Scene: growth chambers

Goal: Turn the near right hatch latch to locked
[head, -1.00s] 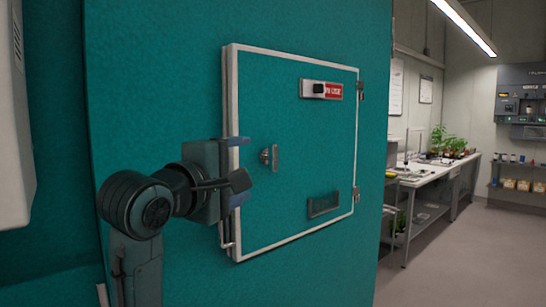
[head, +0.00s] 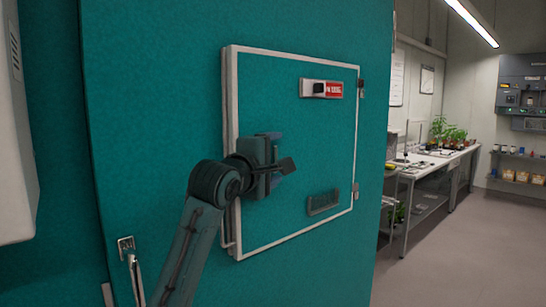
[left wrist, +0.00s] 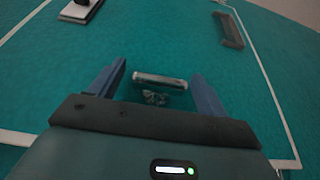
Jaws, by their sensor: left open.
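The hatch (head: 280,120) is a teal door with a white frame, and it looks closed. My left gripper (head: 280,162) is in front of the hatch's left half and hides the latch in the head view. In the left wrist view the latch (left wrist: 160,79) is a small metal bar on a round base, lying across the space between the open blue fingers (left wrist: 157,88). The fingers stand on either side of it, and I cannot tell whether they touch it. My right gripper is not in view.
A slider with a red label (head: 321,89) is at the hatch's top, and a dark recessed plate (head: 323,202) is lower right. Hinges are on its right edge. A bench (head: 440,165) with plants stands at the right, beside open floor.

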